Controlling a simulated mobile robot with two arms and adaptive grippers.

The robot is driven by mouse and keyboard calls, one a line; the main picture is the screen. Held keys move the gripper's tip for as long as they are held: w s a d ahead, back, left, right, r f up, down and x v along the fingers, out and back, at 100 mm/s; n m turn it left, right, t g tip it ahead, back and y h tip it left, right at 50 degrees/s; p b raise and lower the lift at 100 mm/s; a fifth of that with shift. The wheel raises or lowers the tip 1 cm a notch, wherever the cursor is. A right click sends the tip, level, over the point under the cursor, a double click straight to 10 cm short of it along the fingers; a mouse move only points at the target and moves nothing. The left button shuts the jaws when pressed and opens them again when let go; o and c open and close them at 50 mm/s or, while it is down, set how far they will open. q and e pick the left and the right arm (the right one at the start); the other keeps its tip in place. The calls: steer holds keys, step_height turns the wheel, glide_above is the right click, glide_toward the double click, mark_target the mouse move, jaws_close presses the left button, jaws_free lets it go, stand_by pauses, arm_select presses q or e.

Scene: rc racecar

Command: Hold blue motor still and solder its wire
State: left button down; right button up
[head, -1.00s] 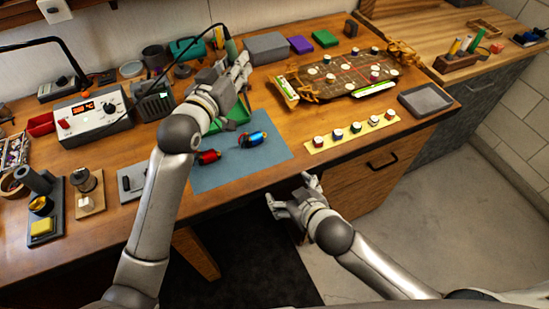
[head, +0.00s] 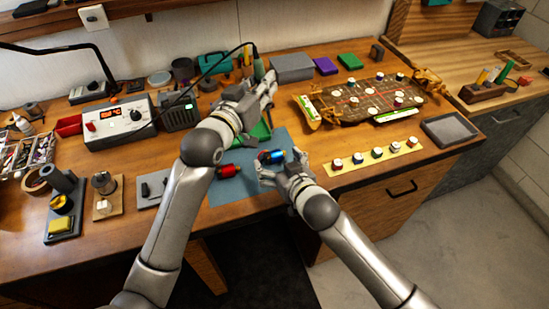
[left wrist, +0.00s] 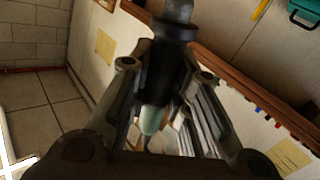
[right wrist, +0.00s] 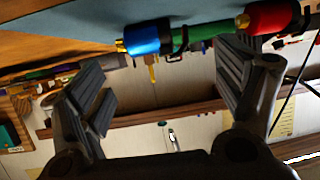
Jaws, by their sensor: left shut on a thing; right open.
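The blue motor (head: 266,157) lies on the grey-blue mat (head: 238,190), right of the red motor (head: 230,171). My right gripper (head: 281,163) is open at the blue motor's near side, its fingers apart. In the right wrist view the blue motor (right wrist: 147,38) shows beyond the two spread fingers (right wrist: 165,85), and no grip on it shows. My left gripper (head: 262,90) is shut on the soldering iron (head: 259,68), held above the back of the mat. In the left wrist view the iron's dark body (left wrist: 165,75) sits between the fingers. The motor's wire is too small to make out.
The soldering station (head: 118,122) stands left. The car chassis (head: 365,105) and a yellow strip with several capped pieces (head: 375,160) lie right. A cord hangs across the back left.

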mark_target(270, 154)
steer(key=shift+x, duration=1.65)
steer(key=c, duration=1.2)
arm_select(q)
steer(key=s+a+f+n+t, duration=0.2)
steer(key=a+f+t, duration=0.1)
steer(key=f, duration=0.4)
steer(key=shift+a+f+t, duration=0.25)
steer(key=shift+a+t, duration=0.15)
steer(key=shift+a, duration=0.5)
